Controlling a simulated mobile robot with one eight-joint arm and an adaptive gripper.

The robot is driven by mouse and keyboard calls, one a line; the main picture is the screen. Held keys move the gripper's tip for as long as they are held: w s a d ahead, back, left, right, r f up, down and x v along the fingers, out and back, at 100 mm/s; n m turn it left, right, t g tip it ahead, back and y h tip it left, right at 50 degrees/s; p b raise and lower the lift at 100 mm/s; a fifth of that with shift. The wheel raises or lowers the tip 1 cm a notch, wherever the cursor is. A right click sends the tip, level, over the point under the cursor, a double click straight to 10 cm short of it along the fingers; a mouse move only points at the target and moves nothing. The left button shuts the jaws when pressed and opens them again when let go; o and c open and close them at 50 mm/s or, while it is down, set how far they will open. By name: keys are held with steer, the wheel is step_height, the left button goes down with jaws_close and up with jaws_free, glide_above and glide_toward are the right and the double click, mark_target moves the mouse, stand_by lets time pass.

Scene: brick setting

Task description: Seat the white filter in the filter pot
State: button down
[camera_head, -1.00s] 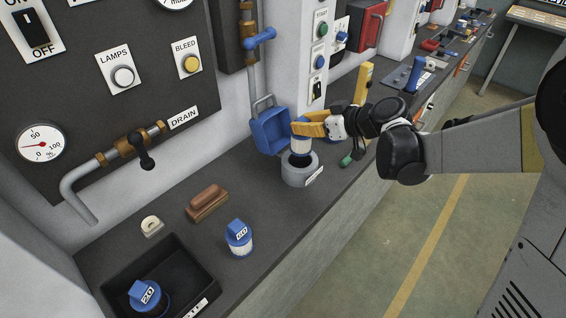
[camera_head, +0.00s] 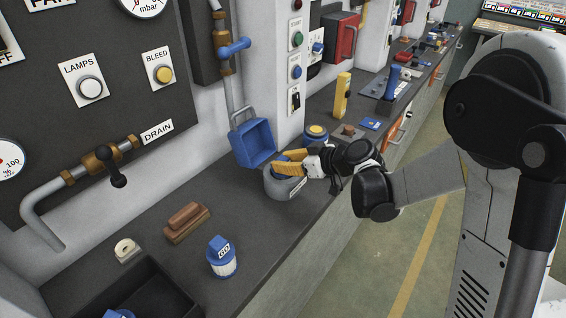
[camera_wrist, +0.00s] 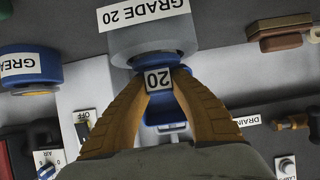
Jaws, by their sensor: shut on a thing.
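The grey filter pot (camera_head: 279,187) stands on the dark bench. In the wrist view it is upside down, with a "GRADE 20" label on its side (camera_wrist: 155,40). My gripper (camera_head: 284,163) has yellow fingers at the pot's mouth. In the wrist view my gripper (camera_wrist: 160,80) is shut on the blue grip of the filter, marked "20" (camera_wrist: 158,79). The filter's white body is not visible; it appears to be down inside the pot. I cannot tell whether it is fully seated.
Another blue-capped white filter (camera_head: 222,260) stands on the bench. A black tray (camera_head: 150,285) holds a further blue cap. A wooden-handled brush (camera_head: 186,222), a tape roll (camera_head: 127,250), a blue bin (camera_head: 252,143) and a blue-yellow tin (camera_head: 316,134) are around the pot.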

steer(key=c, duration=1.2)
jaws_free()
steer(key=shift+f, duration=0.15)
steer(key=shift+c, duration=0.2)
steer(key=shift+r, duration=0.25)
steer(key=p+v, duration=0.4)
steer(key=v, duration=0.8)
steer(key=s+d+r+m+h, duration=0.2)
steer(key=s+d+m+h, duration=0.3)
steer(key=s, duration=0.5)
steer(key=s+d+r+m+h, duration=0.2)
steer(key=s+d+m+h, duration=0.2)
steer(key=s, duration=0.6)
steer(key=shift+s+d+r+m+h, duration=0.3)
steer(key=shift+d+m+h, duration=0.1)
steer(key=shift+m, duration=0.3)
